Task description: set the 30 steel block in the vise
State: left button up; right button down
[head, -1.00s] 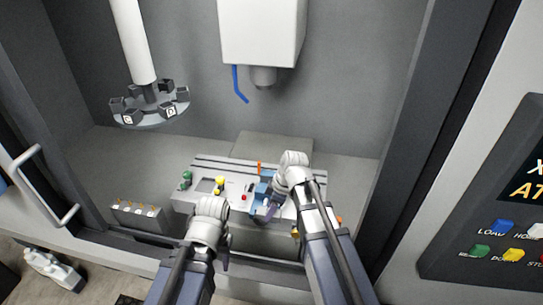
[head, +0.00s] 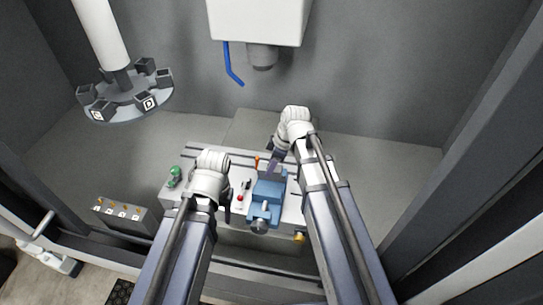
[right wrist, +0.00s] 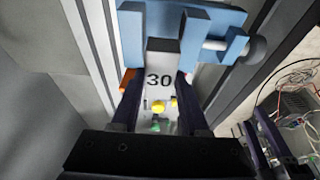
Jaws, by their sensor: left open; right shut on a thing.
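The blue vise (head: 268,190) stands on the slotted table, with its round screw end toward me. It also fills the top of the right wrist view (right wrist: 225,20). The steel block marked 30 (right wrist: 160,75) is between the fingers of my right gripper (right wrist: 158,92). Its far end overlaps the vise in that view; I cannot tell whether it is between the jaws. In the head view my right gripper (head: 274,163) is at the vise's back edge, and the block is hidden there. My left gripper (head: 228,208) is open, left of the vise, partly hidden by its wrist.
The slotted table (head: 205,151) also carries a green item (head: 174,176) and a red-tipped item (head: 241,196). A tool carousel (head: 125,100) hangs at upper left, and the spindle head (head: 260,22) with a blue nozzle (head: 232,65) hangs above. A grey rack (head: 122,214) stands at left.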

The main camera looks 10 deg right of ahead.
jog(key=shift+f, duration=0.1)
jog(key=shift+f+b, duration=0.1)
jog(key=shift+b, duration=0.2)
jog(key=shift+f+b, duration=0.45)
jog(key=shift+f, duration=0.1)
jog(key=shift+f+b, duration=1.25)
jog(key=shift+f, duration=0.1)
jog(key=shift+f+b, duration=1.3)
jog(key=shift+b, duration=0.15)
jog(key=shift+f, duration=0.1)
